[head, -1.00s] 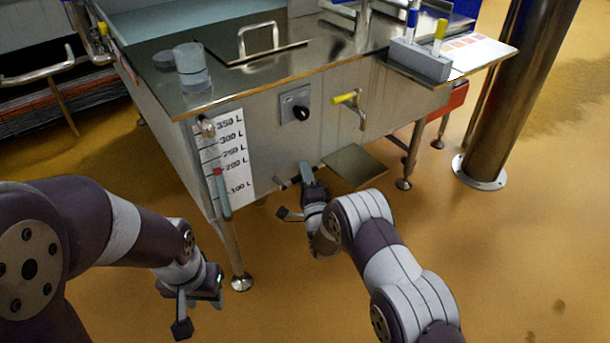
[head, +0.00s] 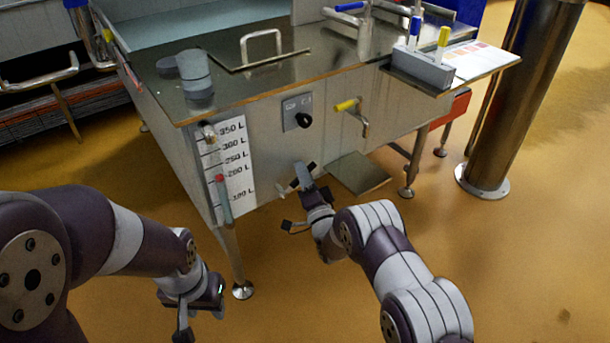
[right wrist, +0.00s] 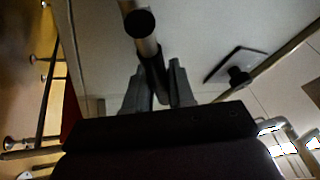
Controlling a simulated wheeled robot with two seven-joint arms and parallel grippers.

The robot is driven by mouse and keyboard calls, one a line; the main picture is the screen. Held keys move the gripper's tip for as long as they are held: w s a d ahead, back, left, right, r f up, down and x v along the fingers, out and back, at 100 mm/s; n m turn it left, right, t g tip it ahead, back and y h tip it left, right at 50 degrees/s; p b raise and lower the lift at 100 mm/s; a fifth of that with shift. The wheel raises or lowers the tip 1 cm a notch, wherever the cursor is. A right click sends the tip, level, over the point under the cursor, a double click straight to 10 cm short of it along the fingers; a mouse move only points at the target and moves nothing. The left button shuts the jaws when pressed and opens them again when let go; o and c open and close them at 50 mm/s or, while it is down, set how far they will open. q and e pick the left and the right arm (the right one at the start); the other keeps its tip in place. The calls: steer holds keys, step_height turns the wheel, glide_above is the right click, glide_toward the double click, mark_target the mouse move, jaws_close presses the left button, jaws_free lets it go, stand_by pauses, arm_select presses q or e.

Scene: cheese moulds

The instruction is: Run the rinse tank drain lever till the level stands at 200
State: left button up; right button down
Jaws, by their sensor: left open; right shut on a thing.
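The rinse tank (head: 345,105) stands in the upper middle of the head view. Its white level scale (head: 236,170) is on the front left, and the red level marker (head: 219,178) sits about at the 200 L mark; the exact reading is too small to tell. My right gripper (head: 303,176) is at the tank's lower front, shut on the drain lever. My left gripper (head: 200,320) is open, low and away from the tank, partly cut off.
A flat plate (head: 358,173) lies right of my right gripper. A tank leg (head: 236,268) stands near my left gripper. A steel column (head: 515,100) rises at right.

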stand_by(0.3)
steer(key=c, duration=1.1)
jaws_free()
steer(key=shift+o, duration=0.2)
steer(key=shift+s+d+p, duration=0.1)
steer(key=shift+s+p, duration=0.25)
steer(key=p+v, duration=0.4)
steer(key=v, duration=0.8)
steer(key=shift+f, duration=0.1)
